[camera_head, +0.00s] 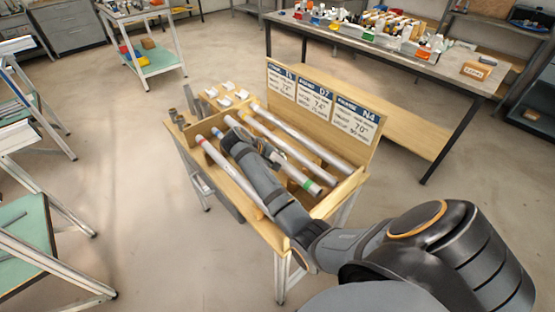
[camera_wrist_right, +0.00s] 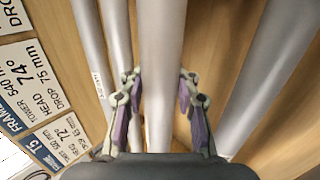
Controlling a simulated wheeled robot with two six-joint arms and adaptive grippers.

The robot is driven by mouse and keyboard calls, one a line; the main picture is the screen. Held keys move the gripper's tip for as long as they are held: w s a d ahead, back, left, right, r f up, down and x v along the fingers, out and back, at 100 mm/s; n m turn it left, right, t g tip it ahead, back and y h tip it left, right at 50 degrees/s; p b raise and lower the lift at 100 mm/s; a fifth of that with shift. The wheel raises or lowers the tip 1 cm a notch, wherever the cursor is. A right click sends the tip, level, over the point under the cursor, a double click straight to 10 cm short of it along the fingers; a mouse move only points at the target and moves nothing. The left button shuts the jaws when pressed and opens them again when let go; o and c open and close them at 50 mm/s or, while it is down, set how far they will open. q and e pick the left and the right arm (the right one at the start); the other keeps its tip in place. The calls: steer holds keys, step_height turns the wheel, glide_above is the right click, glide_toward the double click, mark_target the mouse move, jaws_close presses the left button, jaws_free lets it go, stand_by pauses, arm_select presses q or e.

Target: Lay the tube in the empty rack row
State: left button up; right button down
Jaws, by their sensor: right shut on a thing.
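The wooden rack (camera_head: 352,186) stands on a small table with long pale tubes lying in it. My right gripper (camera_head: 232,143) reaches over the rack from the right. In the right wrist view its fingers (camera_wrist_right: 160,100) are shut on the middle tube (camera_wrist_right: 161,45). That tube appears to be the one with a green band (camera_head: 305,182) near its near end; my arm hides part of it. A red-banded tube (camera_head: 222,164) lies along the front side. I cannot tell whether the held tube touches the rack. My left gripper is out of view.
A board with printed frame cards (camera_head: 310,92) stands along the rack's back side. Small white-topped blocks (camera_head: 226,101) and grey cylinders (camera_head: 188,97) stand at the table's left end. A cluttered workbench (camera_head: 400,55) is behind. Bare wood (camera_wrist_right: 222,50) shows right of the held tube.

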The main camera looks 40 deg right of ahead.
steer(key=shift+f, duration=0.2)
stand_by(0.4)
steer(key=c, duration=0.9)
jaws_free()
steer(key=shift+a, duration=0.1)
steer(key=v, duration=1.2)
